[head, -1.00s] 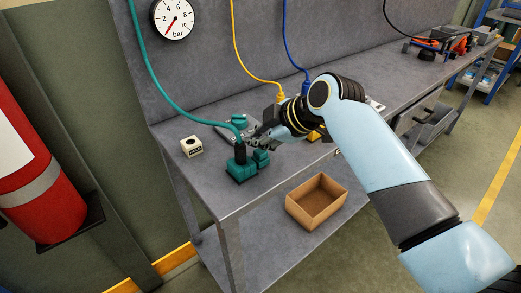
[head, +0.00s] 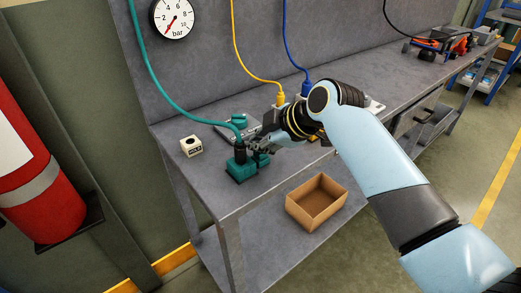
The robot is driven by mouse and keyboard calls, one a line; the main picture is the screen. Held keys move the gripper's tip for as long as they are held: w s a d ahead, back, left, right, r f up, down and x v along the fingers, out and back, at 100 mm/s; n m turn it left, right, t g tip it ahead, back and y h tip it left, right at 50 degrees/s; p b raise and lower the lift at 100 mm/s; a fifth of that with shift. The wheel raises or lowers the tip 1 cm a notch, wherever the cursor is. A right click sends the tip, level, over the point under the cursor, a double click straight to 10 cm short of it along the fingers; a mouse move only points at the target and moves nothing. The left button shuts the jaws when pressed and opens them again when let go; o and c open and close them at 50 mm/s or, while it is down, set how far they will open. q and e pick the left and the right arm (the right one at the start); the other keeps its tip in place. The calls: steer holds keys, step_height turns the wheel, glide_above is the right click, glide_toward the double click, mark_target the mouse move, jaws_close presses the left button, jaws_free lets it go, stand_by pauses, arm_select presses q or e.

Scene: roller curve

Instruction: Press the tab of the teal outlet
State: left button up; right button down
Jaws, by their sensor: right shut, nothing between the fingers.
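The teal outlet (head: 238,172) sits near the front left edge of the grey bench. A teal hose with a dark plug end (head: 240,152) stands in it. A teal tab (head: 262,159) shows on its right side, partly covered by my gripper. My right gripper (head: 257,146) is shut and empty, with its fingertips at the top of the tab. I cannot tell whether they touch it. My left gripper is not in view.
A small white block with a hole (head: 191,147) stands left of the outlet. Yellow (head: 280,97) and blue (head: 306,86) hoses end behind my gripper. A cardboard box (head: 317,201) is on the lower shelf. A pressure gauge (head: 172,18) hangs above.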

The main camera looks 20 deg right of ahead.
mark_target(259, 152)
steer(key=shift+f, duration=0.3)
steer(key=shift+r, duration=0.1)
stand_by(0.4)
steer(key=shift+r+p, duration=0.75)
step_height(259, 152, up, 5)
steer(key=p, duration=0.5)
steer(key=shift+r, duration=0.1)
stand_by(0.4)
